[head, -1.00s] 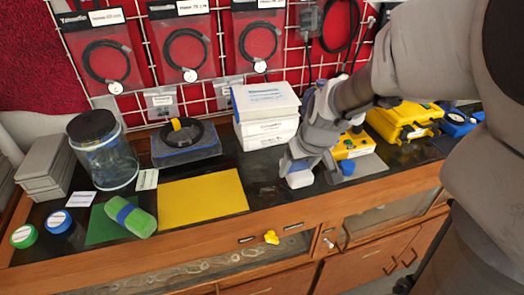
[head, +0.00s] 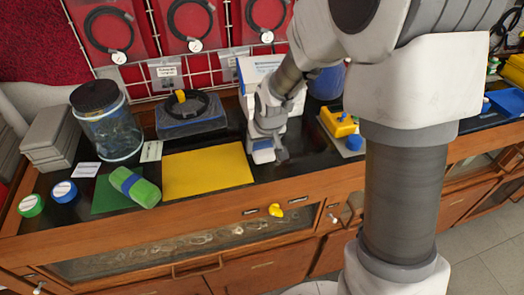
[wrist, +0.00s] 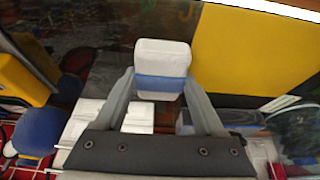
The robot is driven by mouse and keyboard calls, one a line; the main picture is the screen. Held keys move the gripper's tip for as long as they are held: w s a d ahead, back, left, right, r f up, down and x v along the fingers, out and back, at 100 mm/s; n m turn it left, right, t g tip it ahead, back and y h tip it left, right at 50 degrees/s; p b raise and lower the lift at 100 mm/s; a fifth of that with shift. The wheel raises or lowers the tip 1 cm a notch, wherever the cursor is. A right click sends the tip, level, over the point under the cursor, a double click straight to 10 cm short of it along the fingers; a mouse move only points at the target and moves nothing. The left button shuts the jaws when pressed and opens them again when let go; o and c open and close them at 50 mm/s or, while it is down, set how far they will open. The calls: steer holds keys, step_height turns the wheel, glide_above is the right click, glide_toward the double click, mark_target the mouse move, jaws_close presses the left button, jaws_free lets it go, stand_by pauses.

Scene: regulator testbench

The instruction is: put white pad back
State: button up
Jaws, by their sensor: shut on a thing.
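The white pad (wrist: 162,56) with a blue band is between the fingers of my gripper (wrist: 160,86) in the wrist view. My gripper is shut on it. In the head view the pad (head: 262,153) hangs below my gripper (head: 266,146), just right of the yellow mat (head: 207,171). In the wrist view the yellow mat (wrist: 252,48) lies beside the pad, on its right. The pad's height above the dark counter is hard to tell.
A green pad (head: 143,193) with a blue band lies across the green mat (head: 103,198). My arm partly hides white boxes (head: 248,72) behind the gripper. A yellow device (head: 337,121) with a blue knob (head: 354,142) stands right. The yellow mat is bare.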

mark_target(263, 149)
steer(key=shift+f, duration=1.4)
steer(key=shift+f+b, duration=0.2)
steer(key=shift+b, duration=0.1)
steer(key=o, duration=1.4)
steer(key=shift+r, duration=0.1)
